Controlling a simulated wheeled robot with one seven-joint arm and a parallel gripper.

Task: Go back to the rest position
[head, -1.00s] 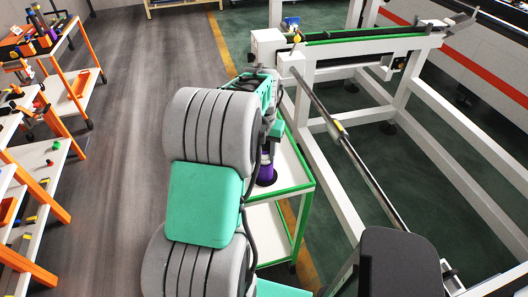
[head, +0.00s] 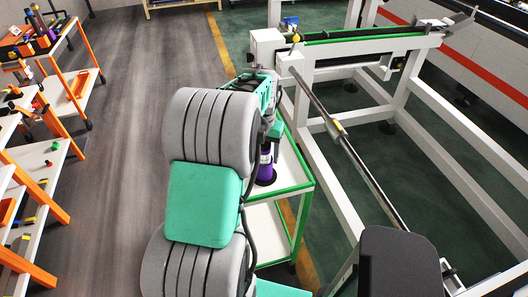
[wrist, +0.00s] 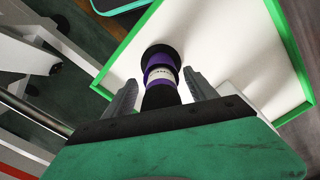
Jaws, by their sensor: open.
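My gripper (wrist: 159,78) is open in the wrist view, with one finger on each side of a purple and black cylindrical object with a white band (wrist: 160,74). I see a gap between the object and each finger. The object also shows in the head view (head: 266,173), standing on the white top of a green-edged cart (head: 290,172), just below my gripper. My arm covers part of the cart and most of the gripper in the head view.
A white frame (head: 322,125) with a metal rod (head: 345,143) stands close to the right of the cart. Orange-legged white tables (head: 45,160) with small parts stand at the far left. The grey floor (head: 120,150) between them and my arm is clear.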

